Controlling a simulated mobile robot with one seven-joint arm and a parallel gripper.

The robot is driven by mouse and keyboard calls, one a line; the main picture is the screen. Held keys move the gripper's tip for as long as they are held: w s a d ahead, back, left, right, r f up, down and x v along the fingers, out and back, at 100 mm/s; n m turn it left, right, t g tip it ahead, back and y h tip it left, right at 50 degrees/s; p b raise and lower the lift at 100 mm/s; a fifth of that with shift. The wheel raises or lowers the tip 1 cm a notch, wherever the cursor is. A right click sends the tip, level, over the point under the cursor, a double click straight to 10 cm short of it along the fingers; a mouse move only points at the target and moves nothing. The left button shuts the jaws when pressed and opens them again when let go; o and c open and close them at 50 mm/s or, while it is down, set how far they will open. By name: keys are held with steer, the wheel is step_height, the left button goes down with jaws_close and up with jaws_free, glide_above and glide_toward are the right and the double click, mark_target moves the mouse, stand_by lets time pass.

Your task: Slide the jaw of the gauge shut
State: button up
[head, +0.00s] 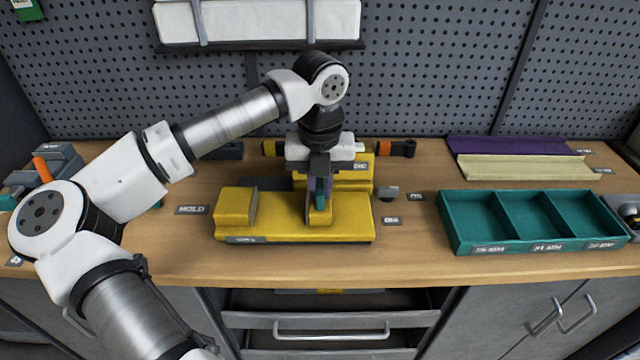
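A yellow gauge-like fixture (275,229) lies on the bench in the middle of the head view. It has a long flat base and a raised yellow block (237,206) at its left end. My gripper (319,197) points down over the right part of this base. A small upright piece with teal, purple and yellow parts (320,213) shows at the fingertips, to the right of the raised block, with a clear gap between them. The fingers largely hide this piece, and I cannot tell whether they grip it or whether it is the jaw.
A teal tray (462,238) with three compartments stands at the right. Purple (510,146) and cream (525,168) channels lie behind it. Another yellow fixture (358,178) stands behind my gripper. A pegboard (430,60) closes the back.

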jaws_close()
steer(key=shift+a+f, duration=0.1)
steer(key=shift+a, duration=0.15)
steer(key=b, duration=0.4)
glide_above(266, 212)
steer(key=d, duration=0.1)
steer(key=shift+w, duration=0.1)
steer(key=shift+a, duration=0.4)
steer(key=o, duration=0.6)
jaws_free()
steer(key=shift+a, duration=0.15)
